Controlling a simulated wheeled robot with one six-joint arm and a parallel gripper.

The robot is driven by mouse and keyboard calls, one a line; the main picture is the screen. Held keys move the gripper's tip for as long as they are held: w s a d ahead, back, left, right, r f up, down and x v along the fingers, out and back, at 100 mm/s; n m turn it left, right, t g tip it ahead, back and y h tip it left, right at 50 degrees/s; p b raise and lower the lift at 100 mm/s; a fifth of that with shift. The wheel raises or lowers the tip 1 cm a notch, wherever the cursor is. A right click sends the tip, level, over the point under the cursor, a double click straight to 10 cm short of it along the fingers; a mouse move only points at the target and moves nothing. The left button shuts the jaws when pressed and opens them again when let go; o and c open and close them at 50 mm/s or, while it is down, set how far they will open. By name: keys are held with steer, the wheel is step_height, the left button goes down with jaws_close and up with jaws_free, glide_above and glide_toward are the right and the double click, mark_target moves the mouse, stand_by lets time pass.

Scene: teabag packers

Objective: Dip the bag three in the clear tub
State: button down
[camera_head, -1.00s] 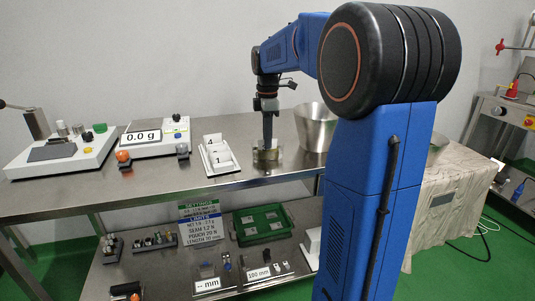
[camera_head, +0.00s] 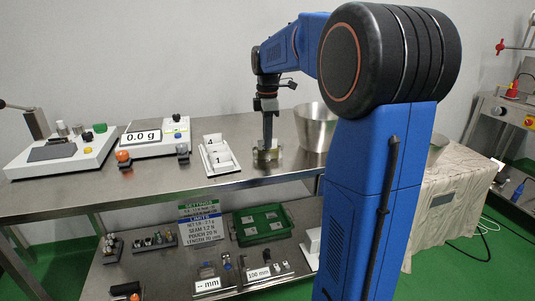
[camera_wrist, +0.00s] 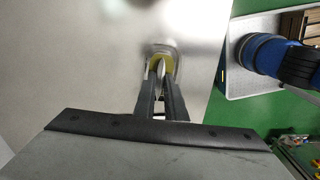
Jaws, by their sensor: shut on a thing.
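My gripper (camera_head: 267,145) points straight down over the bench, with its fingertips inside the low clear tub (camera_head: 258,158). In the wrist view my gripper (camera_wrist: 160,80) shows two dark fingers close together, with a yellowish rounded edge around their tips. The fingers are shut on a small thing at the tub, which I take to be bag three. The bag is mostly hidden by the fingers, and I cannot tell how deep it sits.
A large metal bucket (camera_head: 314,130) stands close on the right. A scale (camera_head: 150,148) reading 0.0 g is further left. The lower shelf holds a green tray (camera_head: 240,237).

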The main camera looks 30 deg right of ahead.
steer(key=shift+r, duration=0.15)
steer(key=shift+r, duration=2.6)
steer(key=shift+r, duration=0.1)
stand_by(0.4)
steer(key=shift+r, duration=2.4)
